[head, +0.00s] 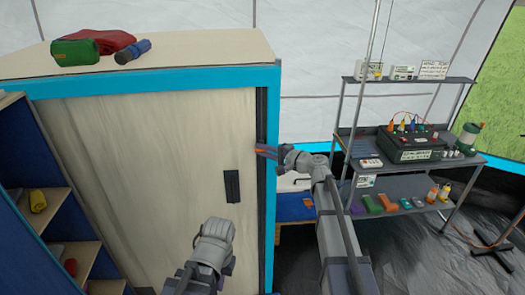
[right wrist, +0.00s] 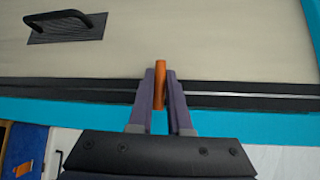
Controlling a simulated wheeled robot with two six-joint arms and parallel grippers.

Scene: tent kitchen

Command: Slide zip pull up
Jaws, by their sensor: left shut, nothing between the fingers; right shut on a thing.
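The orange zip pull (right wrist: 160,82) sits on the dark zip track (right wrist: 215,94) that runs along the edge of the pale panel (head: 150,150). My right gripper (head: 262,151) is shut on the pull, with one purple finger on each side in the right wrist view. In the head view the pull is a small orange spot between the fingers, about halfway up the panel's right edge. My left gripper (head: 213,243) is in front of the lower part of the panel, apart from the zip, and holds nothing. Its fingertips are hard to make out.
A black handle (head: 231,187) is on the panel, left of the zip. A blue frame (head: 272,110) borders the panel. A green pouch (head: 75,52), a red cloth and a blue roll lie on top. Metal shelves (head: 400,178) with equipment stand at right; open shelves are at left.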

